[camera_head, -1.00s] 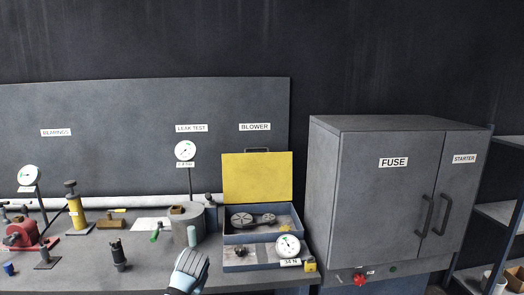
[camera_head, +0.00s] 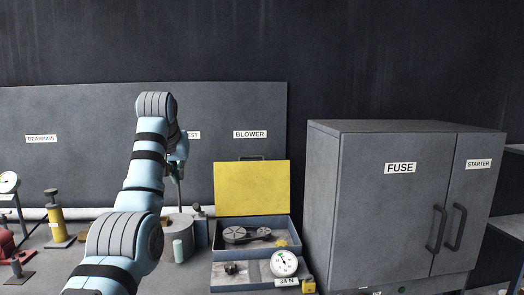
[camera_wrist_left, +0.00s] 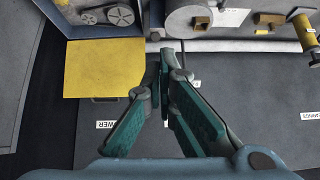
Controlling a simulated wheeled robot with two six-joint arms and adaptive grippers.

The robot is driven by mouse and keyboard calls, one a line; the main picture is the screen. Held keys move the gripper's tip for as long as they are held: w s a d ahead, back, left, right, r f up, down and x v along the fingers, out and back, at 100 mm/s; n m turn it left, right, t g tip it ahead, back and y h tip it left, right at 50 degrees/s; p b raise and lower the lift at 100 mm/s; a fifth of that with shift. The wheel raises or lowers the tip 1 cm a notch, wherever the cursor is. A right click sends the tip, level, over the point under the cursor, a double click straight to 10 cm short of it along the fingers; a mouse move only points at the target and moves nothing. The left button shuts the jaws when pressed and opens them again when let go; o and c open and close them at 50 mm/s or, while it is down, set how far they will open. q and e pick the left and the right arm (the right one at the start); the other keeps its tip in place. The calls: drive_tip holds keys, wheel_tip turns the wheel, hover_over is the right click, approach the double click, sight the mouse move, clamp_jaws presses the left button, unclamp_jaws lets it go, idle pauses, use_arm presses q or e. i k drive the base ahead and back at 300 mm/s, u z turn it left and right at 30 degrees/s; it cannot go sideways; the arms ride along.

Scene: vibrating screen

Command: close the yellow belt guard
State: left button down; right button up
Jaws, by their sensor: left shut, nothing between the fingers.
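The yellow belt guard (camera_head: 252,188) stands open and upright at the back of the blue box (camera_head: 253,227) on the bench. A belt with two pulleys (camera_head: 247,235) shows uncovered inside the box. In the left wrist view the guard (camera_wrist_left: 104,66) is at upper left, with the pulleys (camera_wrist_left: 108,15) beyond it. My left gripper (camera_head: 178,174) is raised behind my arm, left of the guard and apart from it. In the left wrist view my left gripper (camera_wrist_left: 163,62) is shut and empty, to the right of the guard. My right gripper is not in view.
A round gauge (camera_head: 284,263) stands in front of the box. A grey cylinder (camera_head: 178,222) is left of the box, and the grey fuse cabinet (camera_head: 370,215) is close on its right. A grey back panel (camera_head: 60,170) rises behind the bench.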

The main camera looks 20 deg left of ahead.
sight(241, 188)
drive_tip(key=i, duration=1.5)
